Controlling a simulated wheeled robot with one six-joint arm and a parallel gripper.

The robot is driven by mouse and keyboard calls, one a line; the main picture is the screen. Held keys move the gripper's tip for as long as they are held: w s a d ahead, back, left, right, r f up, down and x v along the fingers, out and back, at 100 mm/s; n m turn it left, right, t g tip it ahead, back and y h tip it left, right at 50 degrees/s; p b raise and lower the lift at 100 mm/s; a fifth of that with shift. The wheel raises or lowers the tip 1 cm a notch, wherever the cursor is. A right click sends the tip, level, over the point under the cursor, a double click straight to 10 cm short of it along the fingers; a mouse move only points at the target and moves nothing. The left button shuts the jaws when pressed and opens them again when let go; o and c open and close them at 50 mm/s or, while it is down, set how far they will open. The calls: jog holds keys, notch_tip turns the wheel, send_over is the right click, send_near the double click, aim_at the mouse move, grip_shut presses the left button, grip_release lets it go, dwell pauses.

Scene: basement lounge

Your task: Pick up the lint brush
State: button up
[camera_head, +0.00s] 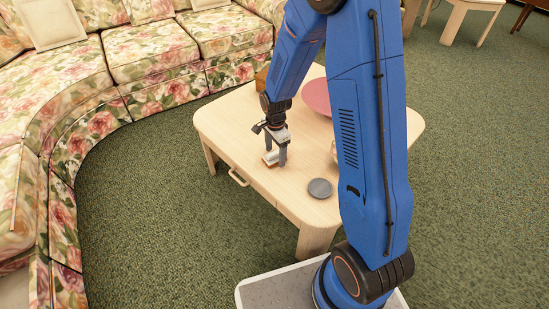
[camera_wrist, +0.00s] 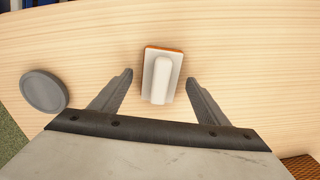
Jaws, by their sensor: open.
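The lint brush (camera_wrist: 161,76) lies on the light wooden table (camera_wrist: 240,70). It has a white back with a raised white grip and an orange-brown edge. In the wrist view it sits between and slightly beyond the fingertips of my gripper (camera_wrist: 160,82), with a gap on both sides. In the head view my gripper (camera_head: 275,161) points down at the table, and the brush (camera_head: 270,158) shows partly behind the fingers. My gripper is open and holds nothing.
A grey round disc (camera_head: 320,188) lies on the table near the brush. A pink round dish (camera_head: 317,97) and a brown box (camera_head: 262,79) are farther back. My arm hides part of the table. A floral sofa (camera_head: 150,51) curves around the left and back.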

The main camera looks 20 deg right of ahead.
aim_at(275, 152)
jog(key=shift+f, duration=0.2)
jog(key=c, duration=1.2)
jog(key=shift+c, duration=0.2)
notch_tip(275, 152, up, 10)
jog(key=shift+r, duration=0.1)
